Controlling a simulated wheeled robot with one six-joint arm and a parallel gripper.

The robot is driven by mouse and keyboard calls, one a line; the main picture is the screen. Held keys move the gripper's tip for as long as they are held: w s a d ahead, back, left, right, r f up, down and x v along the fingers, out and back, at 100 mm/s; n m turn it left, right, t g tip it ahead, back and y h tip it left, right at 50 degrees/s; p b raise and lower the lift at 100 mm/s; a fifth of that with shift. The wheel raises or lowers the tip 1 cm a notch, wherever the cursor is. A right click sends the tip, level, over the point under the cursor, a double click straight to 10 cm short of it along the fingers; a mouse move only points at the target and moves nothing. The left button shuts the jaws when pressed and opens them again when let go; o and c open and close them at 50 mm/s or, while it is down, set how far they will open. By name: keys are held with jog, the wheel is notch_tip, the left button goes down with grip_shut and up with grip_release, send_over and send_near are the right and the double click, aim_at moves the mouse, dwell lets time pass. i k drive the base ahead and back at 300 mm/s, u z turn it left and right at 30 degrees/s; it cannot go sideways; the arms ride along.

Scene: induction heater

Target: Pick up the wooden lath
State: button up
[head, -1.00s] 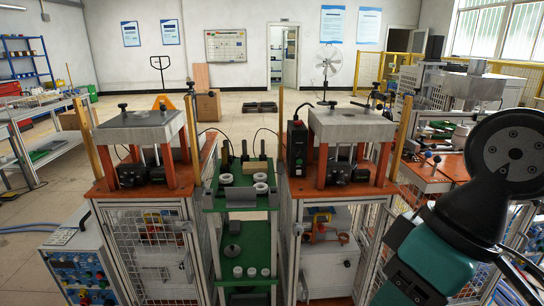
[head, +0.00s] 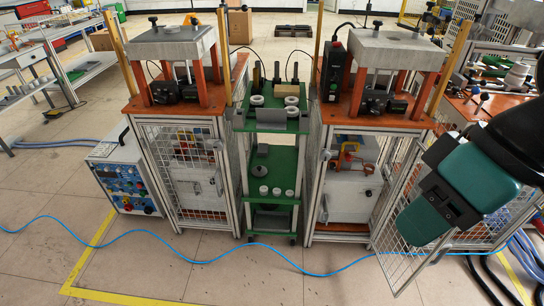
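Several upright, light-wood strips that look like laths stand at the heater stations. One (head: 116,42) is at the left station's back left corner, and another (head: 223,50) at its right side. A third (head: 318,42) stands at the right station's left side, and a fourth (head: 454,66) at its right side. I cannot tell which one is the task's lath. My gripper is not in view.
Two caged heater stations with orange tops (head: 210,97) (head: 385,118) flank a green shelf rack (head: 262,160) holding white rings. A right cage door (head: 400,235) is open. A blue cable (head: 190,261) crosses otherwise clear front floor.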

aim_at(321, 2)
jog(key=u, duration=0.35)
jog(key=i, duration=0.45)
jog(key=u, duration=0.6)
jog(key=i, duration=1.5)
jog(key=z, duration=0.85)
